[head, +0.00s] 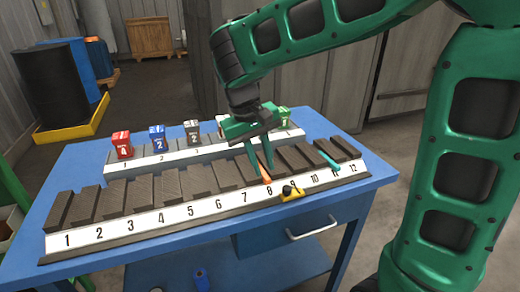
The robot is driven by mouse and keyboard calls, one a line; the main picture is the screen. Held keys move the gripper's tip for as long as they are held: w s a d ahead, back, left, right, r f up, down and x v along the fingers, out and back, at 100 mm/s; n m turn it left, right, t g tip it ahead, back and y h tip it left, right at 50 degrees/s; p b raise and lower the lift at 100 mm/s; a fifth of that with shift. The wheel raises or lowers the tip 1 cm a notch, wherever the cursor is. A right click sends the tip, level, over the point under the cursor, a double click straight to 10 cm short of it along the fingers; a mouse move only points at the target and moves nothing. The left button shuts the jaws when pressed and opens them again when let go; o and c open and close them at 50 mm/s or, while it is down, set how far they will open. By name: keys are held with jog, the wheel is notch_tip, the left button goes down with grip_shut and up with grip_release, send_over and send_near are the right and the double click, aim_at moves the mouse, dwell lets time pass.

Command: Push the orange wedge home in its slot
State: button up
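The orange wedge (267,180) shows as a small orange piece low between the dark blocks of the front rack, just above number 8. Most of it is hidden by the blocks and my gripper, so how deep it sits cannot be told. My gripper (267,173) points down over the front rack, its green fingers reaching to just above the wedge. A gap shows between the fingers, but whether they touch or hold the wedge is unclear. The slotted front rack (155,222) carries dark blocks and a white strip numbered 1 to 12.
A teal wedge (328,160) lies between blocks near number 11. A yellow and black piece (291,193) sits at the strip near number 9. A rear rack (160,160) holds red (122,145), blue (157,139), grey and green labelled blocks. The blue table (75,165) has bare room at left.

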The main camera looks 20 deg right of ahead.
aim_at(267, 180)
jog(key=shift+x, duration=2.2)
jog(key=shift+c, duration=0.7)
grip_shut()
jog(key=shift+w+a, duration=0.1)
